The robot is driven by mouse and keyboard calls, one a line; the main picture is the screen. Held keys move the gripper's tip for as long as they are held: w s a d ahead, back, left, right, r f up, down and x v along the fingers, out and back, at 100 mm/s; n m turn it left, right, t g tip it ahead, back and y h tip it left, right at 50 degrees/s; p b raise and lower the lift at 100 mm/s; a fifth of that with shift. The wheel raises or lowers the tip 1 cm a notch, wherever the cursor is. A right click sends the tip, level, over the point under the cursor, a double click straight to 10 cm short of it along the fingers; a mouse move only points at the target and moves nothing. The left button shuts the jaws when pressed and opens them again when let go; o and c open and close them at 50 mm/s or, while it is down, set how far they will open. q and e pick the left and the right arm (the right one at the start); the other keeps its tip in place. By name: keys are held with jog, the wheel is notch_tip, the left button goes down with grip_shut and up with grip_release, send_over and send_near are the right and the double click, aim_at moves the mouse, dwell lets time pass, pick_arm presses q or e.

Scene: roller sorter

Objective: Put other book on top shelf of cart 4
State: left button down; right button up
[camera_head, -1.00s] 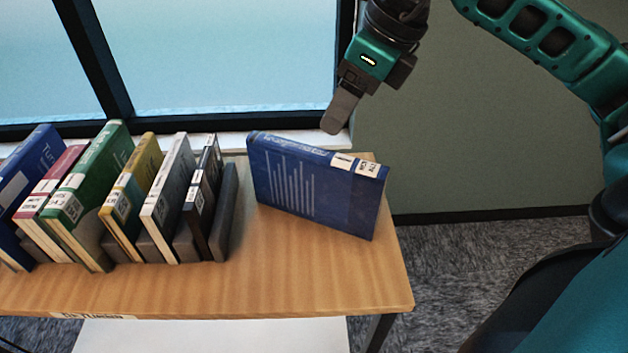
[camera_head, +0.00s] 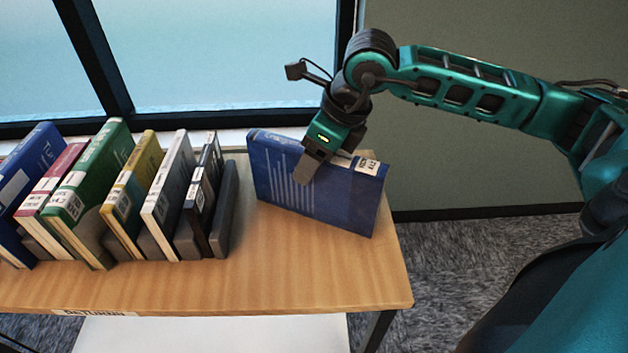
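A blue book (camera_head: 330,197) stands upright on its long edge, by itself, on the right part of a wooden-topped cart (camera_head: 300,275). White labels show on its spine near the right end. My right gripper (camera_head: 306,170) is at the book's top edge, with a finger in front of the near cover. The other finger is hidden, so I cannot tell whether it grips the book. My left gripper is not in view. No cart marked 4 can be made out.
A row of several leaning books (camera_head: 120,200) with grey bookends stands on the left of the top. A partly readable label (camera_head: 95,313) is on the front edge. A window (camera_head: 215,50) is behind. Bare carpet (camera_head: 450,275) lies to the right.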

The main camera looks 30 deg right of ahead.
jog(key=shift+c, duration=0.4)
grip_shut()
dwell(1.0)
